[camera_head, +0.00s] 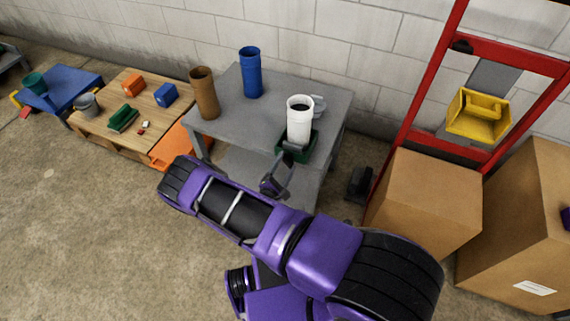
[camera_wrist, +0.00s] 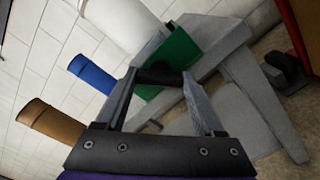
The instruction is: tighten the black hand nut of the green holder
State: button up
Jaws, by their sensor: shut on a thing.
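The green holder (camera_head: 309,151) sits at the front right of the grey table, with a white cylinder (camera_head: 299,121) standing upright in it. In the wrist view the green holder (camera_wrist: 181,50) is just beyond my fingertips, with the white cylinder (camera_wrist: 122,22) in it. My gripper (camera_wrist: 160,78) is shut on the black hand nut (camera_wrist: 160,75), which spans between the two fingers at the holder's front. In the head view my gripper (camera_head: 286,163) is at the front of the holder, and the nut is hidden there.
The grey table (camera_head: 228,115) also bears a brown tube (camera_head: 203,93) and a blue tube (camera_head: 250,73). A wooden pallet-like table (camera_head: 108,103) with small blocks stands left. Cardboard boxes (camera_head: 425,200) and a red frame (camera_head: 425,80) stand right. Bare floor lies left of my arm.

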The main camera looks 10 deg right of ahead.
jog(key=shift+m+p, duration=0.9)
jog(key=shift+m, duration=2.8)
jog(key=o, duration=1.4)
jog(key=shift+a, duration=0.1)
